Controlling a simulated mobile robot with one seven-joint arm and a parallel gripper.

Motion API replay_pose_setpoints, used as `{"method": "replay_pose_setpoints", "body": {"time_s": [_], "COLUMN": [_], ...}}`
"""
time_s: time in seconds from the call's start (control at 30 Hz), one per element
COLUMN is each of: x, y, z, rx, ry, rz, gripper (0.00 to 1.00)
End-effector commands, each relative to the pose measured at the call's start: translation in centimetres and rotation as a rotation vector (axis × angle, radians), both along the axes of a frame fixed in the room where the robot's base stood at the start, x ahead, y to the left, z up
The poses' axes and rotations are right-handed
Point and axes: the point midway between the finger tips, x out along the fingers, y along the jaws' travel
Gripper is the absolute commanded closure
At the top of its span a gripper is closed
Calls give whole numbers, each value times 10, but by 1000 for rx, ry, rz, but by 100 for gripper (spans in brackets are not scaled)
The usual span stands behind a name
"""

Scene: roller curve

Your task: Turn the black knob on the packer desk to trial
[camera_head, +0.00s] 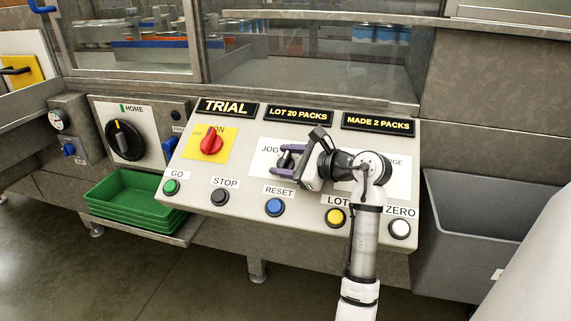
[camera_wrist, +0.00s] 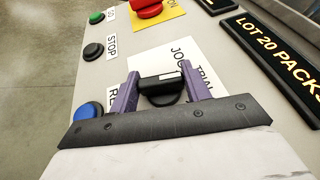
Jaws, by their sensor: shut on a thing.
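The packer desk (camera_head: 240,205) is a sloped grey panel. On it, a black knob (camera_wrist: 163,86) sits on a white plate (camera_wrist: 150,58) marked JOG and TRIAL. My gripper (camera_head: 286,160) is shut on the knob, with one purple finger on each side of its bar, as the wrist view (camera_wrist: 162,92) shows. A white mark shows on the bar, near the TRIAL lettering. In the head view the arm hides part of the plate. The lit sign (camera_head: 227,107) at the desk's upper left reads TRIAL.
A red switch (camera_head: 211,142) on a yellow plate is left of my gripper. GO, STOP, RESET (camera_head: 274,207), LOT and ZERO buttons line the front edge. Signs read LOT 20 PACKS (camera_head: 298,115) and MADE 2 PACKS (camera_head: 378,124). A grey bin (camera_head: 470,240) stands right.

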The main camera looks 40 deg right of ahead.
Motion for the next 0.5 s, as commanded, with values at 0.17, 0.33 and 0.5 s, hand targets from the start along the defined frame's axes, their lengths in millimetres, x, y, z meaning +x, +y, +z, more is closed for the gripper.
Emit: {"method": "replay_pose_setpoints", "body": {"time_s": [0.17, 0.33, 0.5], "x": [0, 0, 0], "y": [-1, -1, 0], "z": [0, 0, 0], "rx": [-30, -44, -52], "ry": [38, 57, 66], "rz": [80, 124, 144], "gripper": [76, 76, 76]}}
